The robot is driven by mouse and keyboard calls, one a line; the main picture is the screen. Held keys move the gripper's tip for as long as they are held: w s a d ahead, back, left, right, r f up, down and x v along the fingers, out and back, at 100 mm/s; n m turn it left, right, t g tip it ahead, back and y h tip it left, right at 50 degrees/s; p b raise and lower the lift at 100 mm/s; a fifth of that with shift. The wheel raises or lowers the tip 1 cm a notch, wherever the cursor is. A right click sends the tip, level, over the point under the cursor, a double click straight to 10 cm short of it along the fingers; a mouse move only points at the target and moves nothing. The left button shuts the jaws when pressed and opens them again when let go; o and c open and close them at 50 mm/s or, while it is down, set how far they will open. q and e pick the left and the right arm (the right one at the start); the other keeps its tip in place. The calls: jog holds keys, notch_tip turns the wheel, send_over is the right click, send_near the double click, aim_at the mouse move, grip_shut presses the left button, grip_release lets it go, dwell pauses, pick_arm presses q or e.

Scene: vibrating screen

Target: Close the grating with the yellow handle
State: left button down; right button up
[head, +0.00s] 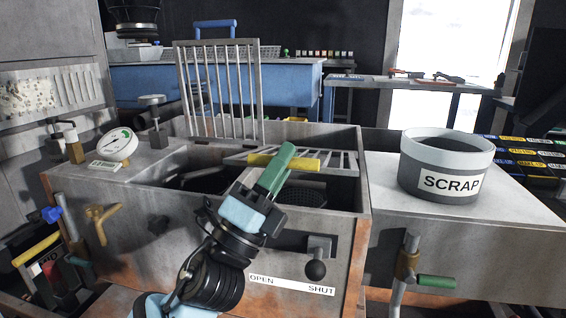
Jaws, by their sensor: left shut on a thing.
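The grating with the yellow handle (341,161) is low over the right part of the grey box's opening, near level. I cannot tell if it rests fully on the rim. Its yellow handle (305,165) is a bar on the grating's near side. My left gripper (280,162), with green fingers, reaches up from below and is shut on the yellow handle, hiding its middle. A second grating (220,90) with a blue handle (214,24) stands upright at the back left of the box. My right gripper is not in view.
The grey box (345,225) has a black-knobbed lever (316,268) above an OPEN/SHUT label. A gauge (118,144) is at its left. A SCRAP bin (445,165) stands on the right-hand surface. Blue benches (150,85) are behind.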

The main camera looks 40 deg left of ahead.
pick_arm(q)
jog(key=shift+w+f, duration=0.1)
jog(key=c, duration=1.6)
grip_release()
jog(key=shift+c, duration=0.2)
jog(key=shift+f, duration=0.1)
jog(key=shift+s+f, duration=0.25)
jog(key=shift+s, duration=0.05)
jog(key=b+v, duration=0.2)
jog(key=v, duration=0.4)
jog(key=shift+s+f, duration=0.25)
jog(key=shift+s, duration=0.15)
jog(key=shift+a, duration=0.1)
